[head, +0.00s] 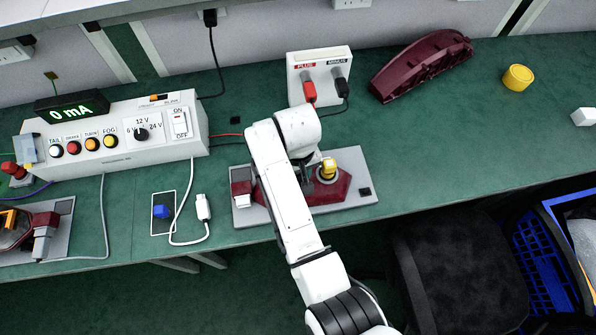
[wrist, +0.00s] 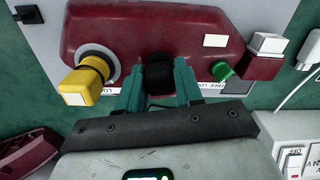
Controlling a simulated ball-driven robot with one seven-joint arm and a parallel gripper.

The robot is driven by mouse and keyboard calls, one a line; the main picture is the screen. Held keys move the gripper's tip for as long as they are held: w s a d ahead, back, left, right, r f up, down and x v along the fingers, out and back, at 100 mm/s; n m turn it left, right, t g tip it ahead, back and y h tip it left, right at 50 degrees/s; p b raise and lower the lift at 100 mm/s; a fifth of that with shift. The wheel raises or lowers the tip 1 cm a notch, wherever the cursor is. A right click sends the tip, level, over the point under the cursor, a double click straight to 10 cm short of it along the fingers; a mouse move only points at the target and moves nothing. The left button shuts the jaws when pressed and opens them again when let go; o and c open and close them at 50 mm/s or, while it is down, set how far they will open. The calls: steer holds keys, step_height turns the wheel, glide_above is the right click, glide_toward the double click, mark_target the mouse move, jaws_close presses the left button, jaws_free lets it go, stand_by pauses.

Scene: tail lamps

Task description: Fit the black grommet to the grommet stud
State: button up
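A dark red lamp housing (wrist: 120,35) lies on a grey plate (head: 356,160); it also shows in the head view (head: 330,192), partly hidden by my arm. In the wrist view, my gripper (wrist: 159,76) has its teal fingers on both sides of a round black piece, which looks like the black grommet (wrist: 158,72). The fingers appear to touch it, over the housing's lower edge. I cannot tell whether the grommet is on a stud or just above one; any stud beneath it is hidden. In the head view my arm hides the gripper and grommet.
A yellow part (wrist: 88,82) sits left of my fingers and a green part (wrist: 221,70) right of them. A red-and-white block (wrist: 266,44) stands at the plate's end. A small black block (wrist: 27,14) lies on the plate's corner. The control box (head: 115,132) stands left.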

steer(key=o, duration=0.5)
steer(key=shift+o, duration=0.2)
steer(key=shift+r, duration=0.1)
step_height(320, 180, up, 11)
steer(key=shift+f+b, duration=0.2)
steer(key=shift+b, duration=0.25)
